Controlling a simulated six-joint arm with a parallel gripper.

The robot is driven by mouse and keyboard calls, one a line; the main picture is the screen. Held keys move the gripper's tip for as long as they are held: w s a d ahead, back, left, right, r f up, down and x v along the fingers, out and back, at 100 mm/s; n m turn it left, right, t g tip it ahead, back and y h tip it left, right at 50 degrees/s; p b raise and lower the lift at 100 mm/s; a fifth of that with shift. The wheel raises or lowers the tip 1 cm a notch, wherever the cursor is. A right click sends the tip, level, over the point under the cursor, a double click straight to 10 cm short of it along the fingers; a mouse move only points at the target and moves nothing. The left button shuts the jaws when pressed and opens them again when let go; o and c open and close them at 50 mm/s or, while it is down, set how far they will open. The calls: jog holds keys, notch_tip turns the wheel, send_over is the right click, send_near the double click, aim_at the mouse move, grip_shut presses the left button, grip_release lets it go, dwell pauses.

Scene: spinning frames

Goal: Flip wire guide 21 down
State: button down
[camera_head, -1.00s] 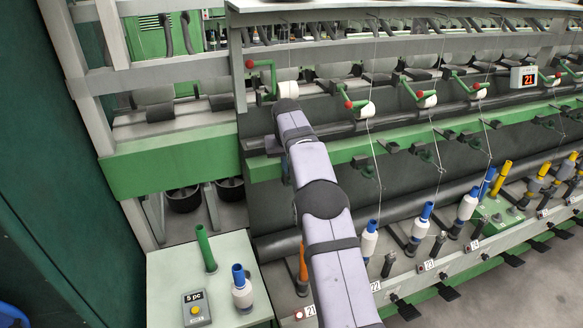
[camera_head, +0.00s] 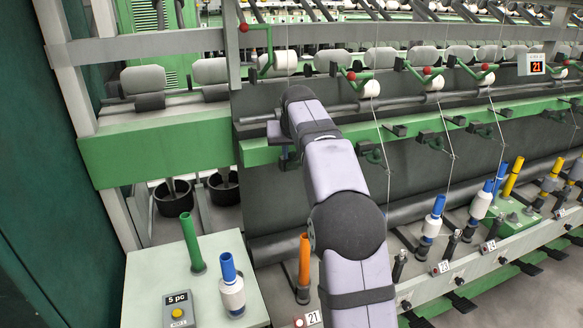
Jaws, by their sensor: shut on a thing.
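My gripper (camera_head: 289,158) is at the green rail (camera_head: 250,152) of station 21, pointing down and mostly behind my own arm. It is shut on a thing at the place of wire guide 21. That guide is largely hidden by the gripper and wrist, and I cannot tell whether it is up or down.
A pale side table (camera_head: 212,265) holds a green tube (camera_head: 192,242), a blue-topped bobbin (camera_head: 231,285) and a counter box (camera_head: 179,308). Taut threads run up from the bobbins at right. A green lever with red ball (camera_head: 243,28) sits above the gripper.

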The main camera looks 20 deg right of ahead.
aim_at(296, 162)
jog(key=shift+s+f+m+t+b, duration=0.15)
jog(key=shift+s+f+t+b, duration=0.65)
jog(key=shift+b, duration=3.15)
jog(key=shift+s+f+m+t+b, duration=0.25)
jog(key=shift+t+b, duration=0.85)
jog(key=shift+b, duration=2.8)
jog(key=s+f+t+b, duration=0.1)
jog(key=t+b, duration=0.1)
jog(key=b, duration=0.5)
jog(key=s+f+t+b, duration=0.1)
jog(key=t+b, duration=0.1)
jog(key=b, duration=0.5)
jog(key=shift+h+b, duration=0.3)
jog(key=shift+b, duration=0.05)
jog(key=t+b, duration=0.1)
jog(key=b, duration=0.2)
jog(key=shift+s+f+m, duration=0.1)
jog(key=shift+s+m, duration=0.1)
jog(key=shift+m, duration=0.1)
jog(key=shift+t+b, duration=0.4)
jog(key=shift+b, duration=0.2)
jog(key=c, duration=1.6)
grip_release()
jog(key=shift+s, duration=0.1)
